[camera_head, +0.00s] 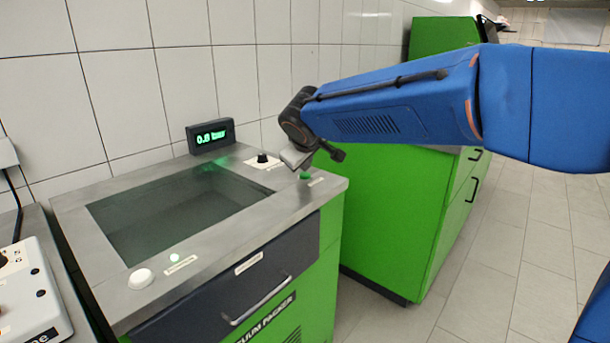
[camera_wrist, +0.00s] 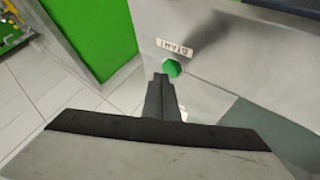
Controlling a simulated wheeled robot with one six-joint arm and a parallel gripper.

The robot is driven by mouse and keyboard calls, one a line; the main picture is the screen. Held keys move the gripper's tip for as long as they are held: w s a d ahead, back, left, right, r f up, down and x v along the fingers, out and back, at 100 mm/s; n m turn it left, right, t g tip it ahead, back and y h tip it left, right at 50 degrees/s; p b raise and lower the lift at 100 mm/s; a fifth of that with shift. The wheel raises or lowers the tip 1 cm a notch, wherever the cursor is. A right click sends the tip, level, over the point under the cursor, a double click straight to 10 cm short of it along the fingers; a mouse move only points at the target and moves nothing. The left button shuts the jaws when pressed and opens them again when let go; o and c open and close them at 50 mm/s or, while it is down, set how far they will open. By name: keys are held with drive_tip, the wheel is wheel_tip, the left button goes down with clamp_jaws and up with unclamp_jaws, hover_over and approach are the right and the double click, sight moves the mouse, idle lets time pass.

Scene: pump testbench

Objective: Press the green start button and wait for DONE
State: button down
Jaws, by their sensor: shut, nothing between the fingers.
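The green start button (camera_head: 305,176) is at the right end of the metal top of the green bench. In the wrist view the green button (camera_wrist: 172,68) sits beside a "START" label (camera_wrist: 174,47). My gripper (camera_wrist: 163,76) is shut and empty, its fingertips just beside the button in that view. I cannot tell whether they touch it. In the head view my gripper (camera_head: 296,157) hangs over the bench top close to the button, partly hidden by the wrist. A display (camera_head: 211,136) behind the bench glows green and reads about "0.0 bar"; no DONE shows.
A black knob (camera_head: 263,159) stands left of my gripper on the metal top. A dark glass lid (camera_head: 170,212) fills the middle. A white round knob (camera_head: 141,279) is at the front left. A green cabinet (camera_head: 385,220) stands right of the bench, with tiled floor beyond.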

sight(306, 176)
drive_tip(key=shift+r, duration=0.45)
drive_tip(key=shift+r, duration=0.15)
drive_tip(key=shift+r, duration=2.35)
